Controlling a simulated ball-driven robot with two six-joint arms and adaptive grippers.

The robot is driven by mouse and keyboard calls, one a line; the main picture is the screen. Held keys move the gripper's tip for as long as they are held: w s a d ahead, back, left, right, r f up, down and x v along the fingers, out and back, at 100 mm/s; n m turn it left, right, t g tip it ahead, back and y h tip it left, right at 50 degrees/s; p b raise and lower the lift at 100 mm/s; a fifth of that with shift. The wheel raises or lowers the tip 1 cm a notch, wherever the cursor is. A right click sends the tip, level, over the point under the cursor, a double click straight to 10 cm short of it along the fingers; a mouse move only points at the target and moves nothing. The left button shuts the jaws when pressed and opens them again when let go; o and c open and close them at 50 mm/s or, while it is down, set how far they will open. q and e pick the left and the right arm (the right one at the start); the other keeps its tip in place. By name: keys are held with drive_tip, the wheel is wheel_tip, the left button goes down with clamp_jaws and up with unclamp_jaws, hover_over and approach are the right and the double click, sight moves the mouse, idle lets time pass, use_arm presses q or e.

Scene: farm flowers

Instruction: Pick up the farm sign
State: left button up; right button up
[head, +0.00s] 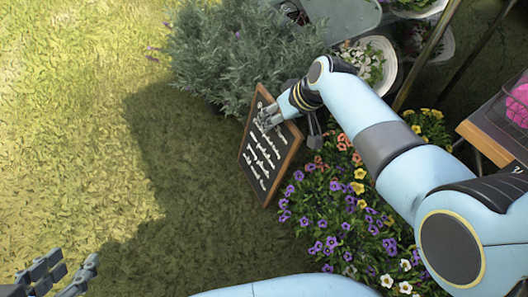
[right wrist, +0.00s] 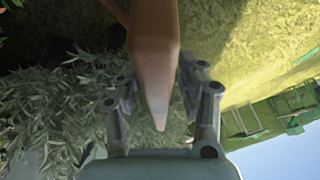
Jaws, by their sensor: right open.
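The farm sign (head: 262,165) is a black board with white writing in a brown wooden frame. It stands tilted between the grey-green bush and the purple flowers. My right gripper (head: 268,119) is at the sign's upper part in the head view, covering some of the writing. In the right wrist view, the sign's wooden edge (right wrist: 153,55) lies between the two open fingers of my right gripper (right wrist: 157,100), with gaps visible on both sides. My left gripper (head: 62,275) is open and empty at the lower left, far from the sign.
A bushy grey-green plant (head: 235,50) is behind the sign. Purple, yellow and orange flowers (head: 335,215) crowd its right side. White flower pots (head: 385,65) and a wooden table (head: 495,130) stand further right. The grass (head: 130,150) on the left is free.

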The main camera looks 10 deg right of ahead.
drive_tip(key=shift+f, duration=0.25)
idle(0.6)
clamp_jaws()
idle(0.4)
